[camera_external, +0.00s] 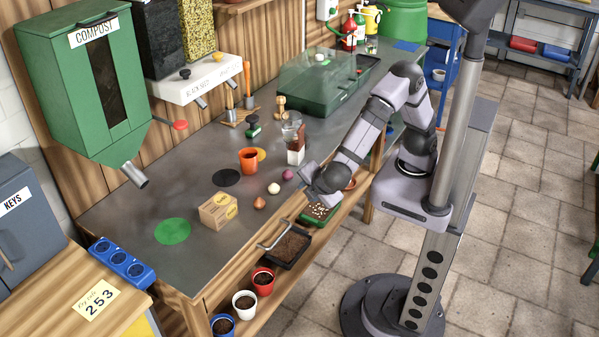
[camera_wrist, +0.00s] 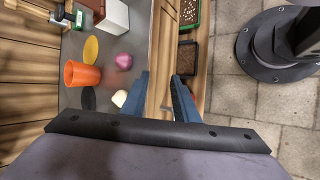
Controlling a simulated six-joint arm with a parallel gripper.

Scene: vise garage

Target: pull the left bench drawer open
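The left drawer's wooden front (camera_external: 238,268) lies along the bench's front edge, seemingly flush with it. A grey metal bar handle (camera_external: 283,229) sticks out from the front. In the wrist view a small part of the handle (camera_wrist: 168,108) seems to show between my fingers. My gripper (camera_external: 312,180) is above the bench's front edge, to the right of the handle in the external view. In the wrist view my gripper's two blue-grey fingers (camera_wrist: 160,98) are apart, with nothing held between them. The fingertips are hard to make out in the external view.
An orange cup (camera_external: 249,160), a cardboard box (camera_external: 218,210), an onion (camera_external: 260,203), garlic (camera_external: 273,188) and a red onion (camera_wrist: 123,61) stand on the bench (camera_external: 140,210). Below its front edge are a soil tray (camera_external: 291,246), a seed tray (camera_wrist: 190,12) and pots (camera_external: 244,303).

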